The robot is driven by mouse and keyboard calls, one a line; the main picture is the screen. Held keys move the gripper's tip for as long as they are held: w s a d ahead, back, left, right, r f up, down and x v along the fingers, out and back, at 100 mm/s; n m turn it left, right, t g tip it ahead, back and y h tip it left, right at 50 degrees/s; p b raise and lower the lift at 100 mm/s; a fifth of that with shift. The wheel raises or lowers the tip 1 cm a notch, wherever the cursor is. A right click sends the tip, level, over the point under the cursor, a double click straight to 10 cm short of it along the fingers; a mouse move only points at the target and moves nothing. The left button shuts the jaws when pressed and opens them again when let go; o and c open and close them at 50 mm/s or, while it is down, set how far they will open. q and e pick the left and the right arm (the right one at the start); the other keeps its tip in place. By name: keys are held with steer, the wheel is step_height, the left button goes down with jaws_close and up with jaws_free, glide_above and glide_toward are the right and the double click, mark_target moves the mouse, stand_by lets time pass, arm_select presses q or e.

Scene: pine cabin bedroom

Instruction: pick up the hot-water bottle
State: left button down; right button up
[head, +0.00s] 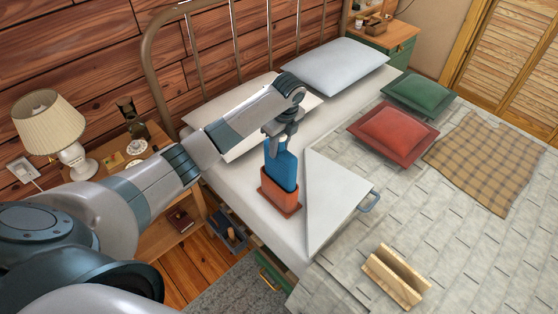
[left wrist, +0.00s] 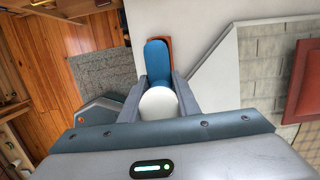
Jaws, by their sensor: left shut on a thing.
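The blue hot-water bottle (head: 281,168) stands upright in an orange-brown holder (head: 281,201) on the white sheet of the bed. The holder hides its lower part. My left gripper (head: 283,137) is above it, shut on its upper end. In the left wrist view the bottle (left wrist: 157,58) extends beyond the fingers of my left gripper (left wrist: 159,88), with a rounded white part (left wrist: 159,105) between them. The holder (left wrist: 168,45) shows only partly behind the bottle there. My right gripper is in neither view.
A white flat triangular piece (head: 333,203) lies just right of the holder, a blue handle (head: 371,201) beside it. A wooden stand (head: 396,275), red pillow (head: 395,134) and plaid blanket (head: 485,160) lie farther right. A nightstand with a lamp (head: 58,132) stands left.

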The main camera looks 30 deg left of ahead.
arm_select(q)
step_height(320, 180, up, 8)
steer(key=shift+f+b, duration=0.25)
steer(key=shift+b, duration=0.3)
steer(key=shift+d+f, duration=0.1)
